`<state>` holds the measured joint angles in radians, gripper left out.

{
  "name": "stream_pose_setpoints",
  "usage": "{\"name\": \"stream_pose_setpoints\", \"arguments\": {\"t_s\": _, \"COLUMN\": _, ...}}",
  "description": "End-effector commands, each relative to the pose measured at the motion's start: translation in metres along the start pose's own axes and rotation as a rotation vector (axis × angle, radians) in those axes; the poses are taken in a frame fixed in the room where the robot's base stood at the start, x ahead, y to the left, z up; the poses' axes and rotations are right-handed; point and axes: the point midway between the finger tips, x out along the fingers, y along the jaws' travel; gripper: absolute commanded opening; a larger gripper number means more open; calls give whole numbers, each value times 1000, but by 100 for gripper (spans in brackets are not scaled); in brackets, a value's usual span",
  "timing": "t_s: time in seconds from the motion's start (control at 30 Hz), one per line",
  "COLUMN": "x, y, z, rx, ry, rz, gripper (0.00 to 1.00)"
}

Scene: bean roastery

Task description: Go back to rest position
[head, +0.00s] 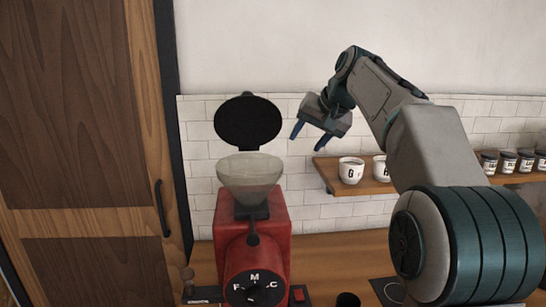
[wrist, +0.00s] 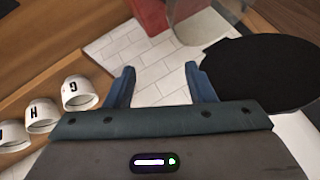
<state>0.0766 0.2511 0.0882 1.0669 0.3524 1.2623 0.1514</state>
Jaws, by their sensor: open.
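My gripper (head: 309,139) is raised in the air, to the right of the red grinder's open lid and above the wall shelf. Its two blue fingers are apart with nothing between them; in the wrist view the open gripper (wrist: 158,84) faces white wall tiles. The red grinder (head: 252,240) stands on the wooden counter with a clear hopper (head: 250,178) on top. Its round black lid (head: 247,122) is tilted up and open; it also shows at the right of the wrist view (wrist: 262,72).
White mugs (head: 351,170) stand on a wooden shelf (head: 330,175), close below my gripper. Several labelled jars (head: 507,162) stand farther right. A dark cup (head: 347,300) is at the counter's front (head: 335,262). A wooden door (head: 75,150) is at the left.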

Motion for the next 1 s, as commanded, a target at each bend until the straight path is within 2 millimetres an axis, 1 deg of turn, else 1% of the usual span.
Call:
{"name": "stream_pose_setpoints", "arguments": {"t_s": 0.03, "x": -2, "y": 4, "z": 13, "rx": -6, "ry": -4, "rz": 20, "gripper": 50}}
{"name": "stream_pose_setpoints", "arguments": {"t_s": 0.27, "x": -3, "y": 29, "z": 70, "rx": -32, "ry": -29, "rz": 106, "gripper": 50}}
{"name": "stream_pose_setpoints", "arguments": {"t_s": 0.57, "x": -2, "y": 70, "z": 157, "rx": -76, "ry": -70, "rz": 209, "gripper": 50}}
{"name": "stream_pose_setpoints", "arguments": {"t_s": 0.87, "x": 5, "y": 118, "z": 255, "rx": -131, "ry": -117, "rz": 297, "gripper": 50}}
{"name": "stream_pose_setpoints", "arguments": {"t_s": 1.0, "x": 11, "y": 142, "z": 304, "rx": -159, "ry": -141, "rz": 332, "gripper": 50}}
